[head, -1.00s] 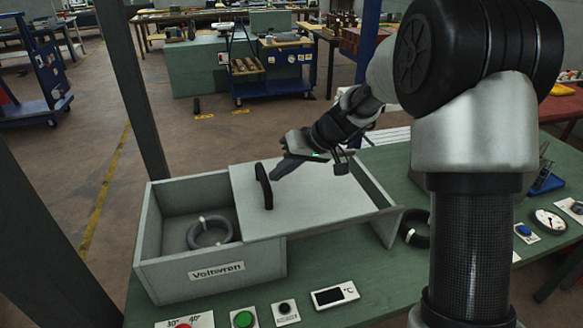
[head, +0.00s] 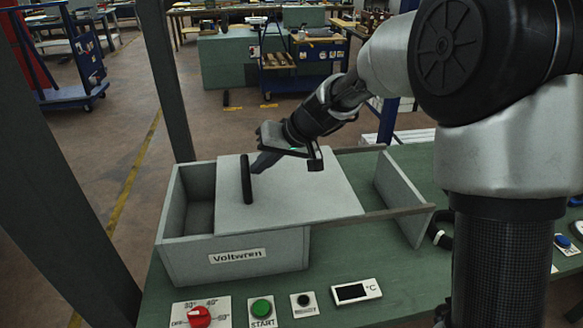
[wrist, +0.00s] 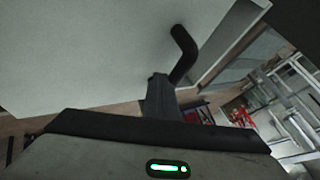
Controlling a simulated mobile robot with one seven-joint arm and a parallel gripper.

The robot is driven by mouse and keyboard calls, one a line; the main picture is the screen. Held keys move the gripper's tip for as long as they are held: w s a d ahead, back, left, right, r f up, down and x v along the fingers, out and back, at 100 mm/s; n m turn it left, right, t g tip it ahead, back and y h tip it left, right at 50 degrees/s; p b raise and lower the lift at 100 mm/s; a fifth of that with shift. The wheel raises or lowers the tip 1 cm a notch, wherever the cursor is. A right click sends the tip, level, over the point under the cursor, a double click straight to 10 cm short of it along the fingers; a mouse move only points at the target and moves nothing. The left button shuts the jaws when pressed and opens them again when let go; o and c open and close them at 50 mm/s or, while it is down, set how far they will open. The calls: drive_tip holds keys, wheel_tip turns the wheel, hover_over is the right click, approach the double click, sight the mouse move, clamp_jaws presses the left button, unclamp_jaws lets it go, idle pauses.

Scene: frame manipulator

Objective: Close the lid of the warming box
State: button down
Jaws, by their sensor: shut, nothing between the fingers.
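The warming box (head: 190,262), a grey open-topped case labelled Voltwren, stands on the green bench. Its flat sliding lid (head: 305,195) covers much of the top, with a gap open at the left end. A black bar handle (head: 247,180) stands on the lid near its left edge. My gripper (head: 258,166) is shut and empty, its tips at the right side of the handle; they look to be touching it. The wrist view also shows the fingers (wrist: 159,97) close beside the handle (wrist: 184,55).
A red dial (head: 199,316), a green start button (head: 262,307), a small black button (head: 304,301) and a °C display (head: 353,292) lie along the bench in front of the box. The box's frame extends open to the right of the lid.

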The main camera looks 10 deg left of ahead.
drive_tip(key=s+a, duration=0.3)
drive_tip(key=a, duration=1)
drive_tip(key=shift+s+p, duration=0.35)
drive_tip(key=shift+s, duration=0.05)
drive_tip(key=shift+r, duration=0.1)
